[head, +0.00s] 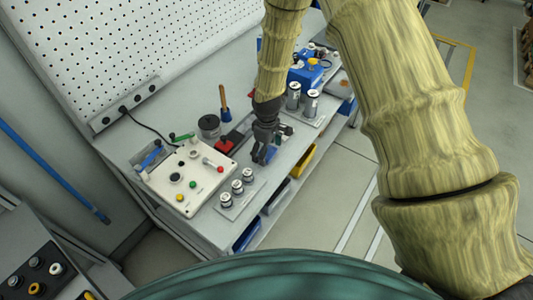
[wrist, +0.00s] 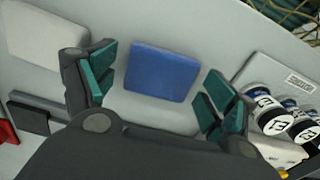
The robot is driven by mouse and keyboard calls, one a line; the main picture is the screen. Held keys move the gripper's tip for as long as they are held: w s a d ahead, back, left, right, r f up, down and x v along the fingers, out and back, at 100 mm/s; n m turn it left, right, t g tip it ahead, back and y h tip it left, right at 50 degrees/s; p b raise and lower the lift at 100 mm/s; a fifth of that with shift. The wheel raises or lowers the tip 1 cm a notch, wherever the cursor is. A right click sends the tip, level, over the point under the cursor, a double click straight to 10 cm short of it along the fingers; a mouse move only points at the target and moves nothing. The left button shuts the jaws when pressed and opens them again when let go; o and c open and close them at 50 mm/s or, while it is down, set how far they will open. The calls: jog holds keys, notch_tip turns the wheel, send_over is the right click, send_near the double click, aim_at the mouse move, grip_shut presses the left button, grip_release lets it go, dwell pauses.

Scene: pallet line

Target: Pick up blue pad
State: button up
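The blue pad (wrist: 162,72) lies flat on the grey workbench in the wrist view. It is a small rounded rectangle and appears between the spread fingers of my gripper (wrist: 158,92). My gripper is open, with teal finger pads on either side and nothing held. In the head view my gripper (head: 264,152) points down over the bench, and part of the blue pad (head: 271,154) shows just beside the fingers. I cannot tell the exact height of the fingers above it.
A white control box (head: 186,181) with buttons stands left of my gripper. A plate with several small labelled cylinders (head: 237,187) is near the front edge; such cylinders (wrist: 264,104) also show at right in the wrist view.

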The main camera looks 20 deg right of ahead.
aim_at(268, 152)
jog(key=c, duration=0.5)
jog(key=shift+c, duration=0.2)
jog(key=shift+r, duration=0.1)
jog(key=shift+r+b, duration=0.75)
jog(key=shift+r, duration=0.1)
jog(key=shift+s+d+r+b, duration=0.2)
jog(key=shift+s+r+b, duration=0.05)
jog(key=shift+r+b, duration=0.45)
jog(key=s+d+r+b, duration=0.1)
jog(key=s+d+b, duration=0.3)
jog(key=s+d, duration=0.5)
jog(key=s, duration=0.3)
jog(key=shift+d+r+b, duration=0.2)
jog(key=shift+r+b, duration=0.2)
jog(key=shift+s, duration=0.15)
